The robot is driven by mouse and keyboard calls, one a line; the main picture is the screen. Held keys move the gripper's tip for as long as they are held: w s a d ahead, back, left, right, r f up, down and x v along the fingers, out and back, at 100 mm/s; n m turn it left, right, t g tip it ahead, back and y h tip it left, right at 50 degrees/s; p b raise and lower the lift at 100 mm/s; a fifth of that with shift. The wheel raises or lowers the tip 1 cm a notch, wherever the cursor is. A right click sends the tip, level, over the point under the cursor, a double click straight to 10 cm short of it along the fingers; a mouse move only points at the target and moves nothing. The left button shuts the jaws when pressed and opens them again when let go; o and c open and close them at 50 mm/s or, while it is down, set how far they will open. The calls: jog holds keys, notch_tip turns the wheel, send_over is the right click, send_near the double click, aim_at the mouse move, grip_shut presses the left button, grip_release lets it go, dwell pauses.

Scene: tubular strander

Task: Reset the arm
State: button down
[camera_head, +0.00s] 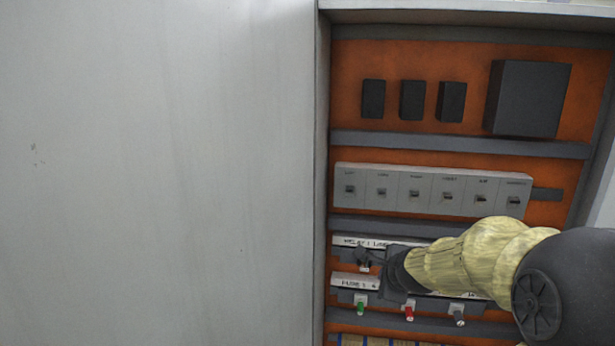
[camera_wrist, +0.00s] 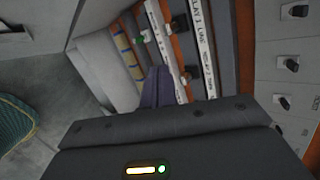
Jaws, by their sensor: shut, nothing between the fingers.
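My gripper (camera_head: 372,260) is at the lower part of the open electrical cabinet in the head view, in front of the relay row. Its dark fingers are shut with nothing visible between them. The fingers (camera_wrist: 155,88) also show in the wrist view, pointing at the labelled rows. My arm comes in from the lower right with a yellowish sleeve and hides part of the relay and fuse rows. I cannot tell whether the fingertips touch anything.
A row of toggle switches (camera_head: 430,190) sits above my gripper. Green (camera_head: 361,306), red (camera_head: 409,311) and dark (camera_head: 457,315) fuse pieces sit below it. Black boxes (camera_head: 411,100) are higher up. A large grey panel (camera_head: 160,180) fills the left side.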

jog(key=s+a+f+n+g+b, duration=0.1)
jog(key=s+f+n+g, duration=0.2)
jog(key=s+f+n, duration=0.4)
jog(key=s+a+f+n+g+b, duration=0.1)
jog(key=s+f+n+g, duration=0.3)
jog(key=s+f+n, duration=0.4)
jog(key=s+n+b, duration=0.1)
jog(key=s+n, duration=0.4)
jog(key=s, duration=0.3)
jog(key=shift+s+a+f+n, duration=0.2)
jog(key=shift+s+n, duration=0.05)
jog(key=shift+n, duration=0.05)
jog(key=shift+w, duration=0.2)
